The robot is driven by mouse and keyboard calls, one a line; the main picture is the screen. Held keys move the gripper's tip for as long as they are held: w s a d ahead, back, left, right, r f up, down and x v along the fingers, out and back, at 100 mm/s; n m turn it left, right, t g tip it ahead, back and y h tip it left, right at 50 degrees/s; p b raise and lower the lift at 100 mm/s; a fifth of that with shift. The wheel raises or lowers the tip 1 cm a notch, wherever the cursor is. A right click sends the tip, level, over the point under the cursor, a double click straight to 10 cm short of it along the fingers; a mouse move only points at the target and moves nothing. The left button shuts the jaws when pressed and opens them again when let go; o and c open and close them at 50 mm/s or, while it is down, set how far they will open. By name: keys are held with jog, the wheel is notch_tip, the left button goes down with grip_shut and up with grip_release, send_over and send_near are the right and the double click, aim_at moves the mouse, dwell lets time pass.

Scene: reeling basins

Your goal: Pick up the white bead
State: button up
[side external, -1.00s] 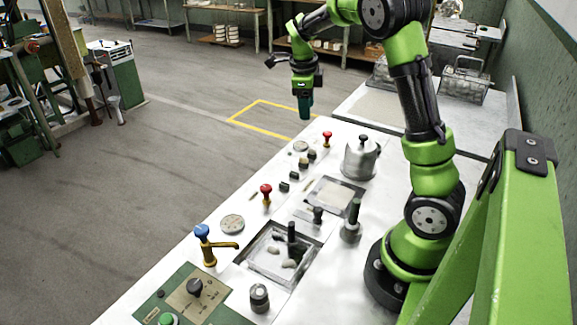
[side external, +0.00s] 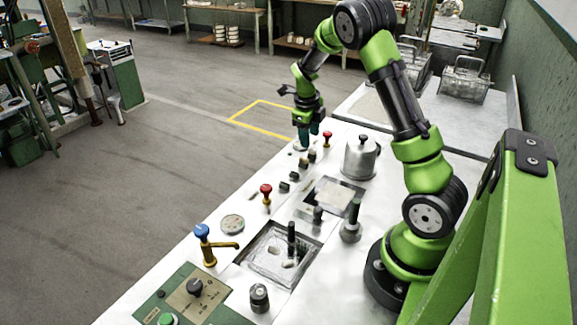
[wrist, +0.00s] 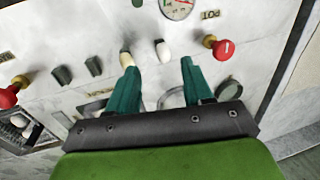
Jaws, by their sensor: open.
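My gripper (side external: 304,146) is low over the far end of the white console, tilted down. In the wrist view its two green fingers (wrist: 158,68) are spread with nothing gripped between them. Just beyond the fingertips is a small white rounded piece (wrist: 162,50) with a dark end. A cream piece with a dark end (wrist: 127,58) is close to the left fingertip. I cannot tell whether either is the bead or part of a knob. Pale oval shapes (side external: 289,263) lie in the square basin nearer the side camera, well away from my gripper.
Red mushroom knobs (wrist: 222,49) (side external: 327,136) stand on the console by the gripper, with dark switches (wrist: 62,75) and a round gauge (wrist: 177,8). A metal canister (side external: 360,158) stands to the right. The console's left edge drops to open floor.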

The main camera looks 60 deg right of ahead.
aim_at(313, 149)
jog(key=f, duration=0.1)
jog(key=d+f, duration=0.1)
jog(key=f, duration=0.3)
jog(key=shift+s+d, duration=0.2)
jog(key=shift+s, duration=0.05)
grip_shut()
